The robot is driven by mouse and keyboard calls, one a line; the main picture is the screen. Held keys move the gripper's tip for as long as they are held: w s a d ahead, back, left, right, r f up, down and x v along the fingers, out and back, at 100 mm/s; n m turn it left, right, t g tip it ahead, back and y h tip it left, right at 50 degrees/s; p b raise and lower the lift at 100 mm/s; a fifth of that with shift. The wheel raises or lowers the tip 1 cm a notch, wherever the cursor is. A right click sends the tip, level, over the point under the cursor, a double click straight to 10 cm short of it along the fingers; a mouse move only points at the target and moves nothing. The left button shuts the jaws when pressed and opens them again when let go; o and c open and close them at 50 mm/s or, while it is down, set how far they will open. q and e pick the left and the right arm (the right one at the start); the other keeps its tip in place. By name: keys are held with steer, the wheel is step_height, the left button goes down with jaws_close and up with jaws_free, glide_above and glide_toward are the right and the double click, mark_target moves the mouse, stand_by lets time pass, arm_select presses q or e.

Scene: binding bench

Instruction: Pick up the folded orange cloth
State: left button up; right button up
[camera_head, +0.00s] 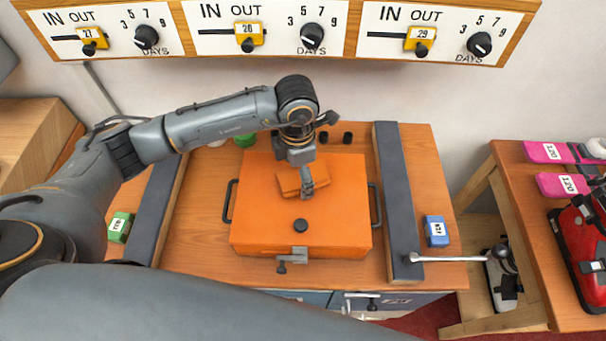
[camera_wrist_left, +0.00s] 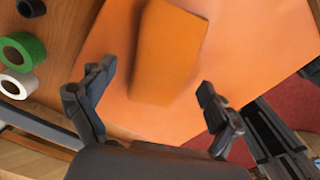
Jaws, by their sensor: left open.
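The folded orange cloth (camera_head: 289,182) is a small flat block lying on the lid of a larger orange box (camera_head: 262,225). In the left wrist view the cloth (camera_wrist_left: 168,52) lies just beyond the fingertips, roughly between their lines. My left gripper (camera_head: 308,184) is over the lid at the cloth's right end, pointing down, and hides part of it. In the left wrist view the gripper (camera_wrist_left: 157,76) has its two fingers spread with nothing between them. I cannot tell whether a finger touches the cloth. My right gripper is not in view.
The box has a black knob (camera_head: 300,225), side handles and a front latch (camera_head: 292,259). Dark rails (camera_head: 398,200) flank it on the wooden bench. A blue labelled block (camera_head: 436,231) sits at right, a green one (camera_head: 120,226) at left. Tape rolls (camera_wrist_left: 20,50) lie behind.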

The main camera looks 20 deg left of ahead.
arm_select(q)
steer(key=c, duration=1)
steer(key=shift+c, duration=1.2)
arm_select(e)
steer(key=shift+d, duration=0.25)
arm_select(q)
steer(key=shift+r, duration=0.1)
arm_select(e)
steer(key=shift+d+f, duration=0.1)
arm_select(q)
steer(key=shift+r+b, duration=0.6)
steer(key=shift+b, duration=0.15)
steer(key=shift+r+b, duration=0.65)
steer(key=s+d+r+b, duration=0.3)
steer(key=s+d+r, duration=0.5)
steer(key=s+r, duration=0.2)
steer(key=shift+s+r+b, duration=0.2)
steer(key=shift+s+b, duration=0.1)
steer(key=shift+s, duration=0.45)
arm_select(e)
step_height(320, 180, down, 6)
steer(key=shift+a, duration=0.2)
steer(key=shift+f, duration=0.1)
